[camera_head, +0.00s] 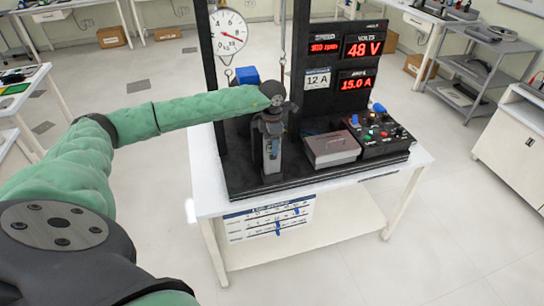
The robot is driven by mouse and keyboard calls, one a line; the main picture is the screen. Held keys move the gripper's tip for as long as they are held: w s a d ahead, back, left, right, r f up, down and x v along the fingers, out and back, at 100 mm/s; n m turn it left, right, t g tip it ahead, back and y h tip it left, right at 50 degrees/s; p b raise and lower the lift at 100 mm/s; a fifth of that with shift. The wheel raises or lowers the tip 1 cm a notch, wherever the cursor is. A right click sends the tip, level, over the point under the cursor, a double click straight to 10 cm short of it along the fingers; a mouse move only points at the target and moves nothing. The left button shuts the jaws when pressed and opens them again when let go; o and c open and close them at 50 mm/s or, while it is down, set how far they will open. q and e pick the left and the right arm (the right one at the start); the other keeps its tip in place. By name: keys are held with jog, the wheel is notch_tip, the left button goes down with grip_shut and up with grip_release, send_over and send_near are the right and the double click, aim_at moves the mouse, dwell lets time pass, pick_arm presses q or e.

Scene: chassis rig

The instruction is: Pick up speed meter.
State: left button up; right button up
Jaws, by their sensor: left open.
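No thing in view is plainly marked as the speed meter. A red digital display (324,44) with an rpm-like reading is on the black upright panel of the rig. A round white dial gauge (229,33) with a red needle hangs at the rig's upper left. My left arm reaches in from the left, and my left gripper (272,165) points down over the front left of the black rig base (240,184). It is open. Grey and dark parts crowd around its fingers, and I cannot tell whether anything stands between them. My right gripper is out of view.
A grey lidded box (331,148) and a control box (377,135) with coloured knobs sit right of my gripper. A blue block (247,75) is behind my forearm. The rig stands on a white table (408,170). A grey shelf cart (481,68) is at the right.

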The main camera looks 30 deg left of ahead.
pick_arm(q)
jog(key=shift+f, duration=0.2)
jog(key=shift+c, duration=0.2)
grip_shut()
jog(key=shift+r, duration=0.1)
